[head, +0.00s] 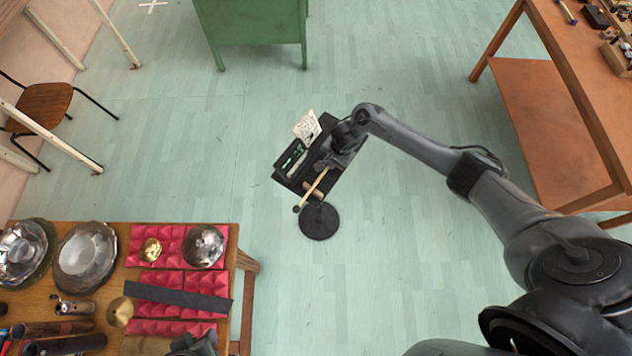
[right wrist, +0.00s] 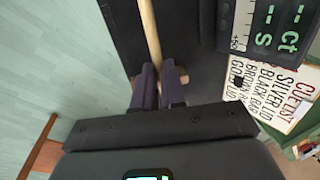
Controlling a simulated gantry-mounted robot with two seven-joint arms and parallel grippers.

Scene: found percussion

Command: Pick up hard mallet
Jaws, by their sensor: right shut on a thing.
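The mallet (head: 314,187) has a pale wooden handle and a small dark head at its lower left end. My right gripper (head: 331,164) is shut on the handle, over the black stand tray (head: 347,127). In the right wrist view, the mallet handle (right wrist: 150,35) runs up from between the two fingers (right wrist: 158,88), and its head is out of frame. A short wooden piece shows just beside the fingers; I cannot tell what it belongs to. My left gripper (head: 195,344) is only partly visible at the bottom edge, over the wooden table.
The tray stands on a round black base (head: 319,222). It carries a display box (head: 291,158) and a white cue card (head: 307,127), close to my right gripper. A wooden table (head: 245,262) with bowls, lids and red foam is at lower left. Open floor surrounds the stand.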

